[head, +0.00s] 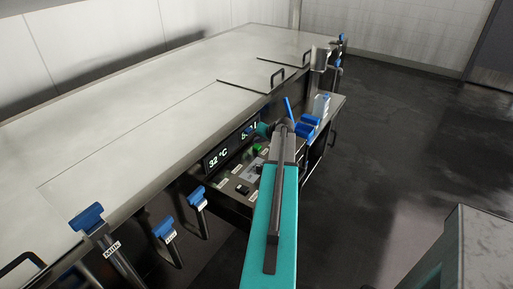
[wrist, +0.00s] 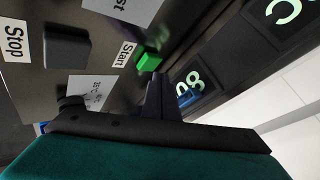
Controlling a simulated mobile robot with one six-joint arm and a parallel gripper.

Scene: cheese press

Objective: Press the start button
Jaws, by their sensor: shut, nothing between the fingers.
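The green start button (wrist: 148,61) sits on the control panel beside its "Start" label (wrist: 123,54) in the wrist view.
Lit displays (head: 218,158) run along the panel, and their digits are close to my fingers in the wrist view. Blue-handled valves (head: 196,195) stick out along the vat (head: 130,130). A side shelf holds blue items (head: 307,124).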

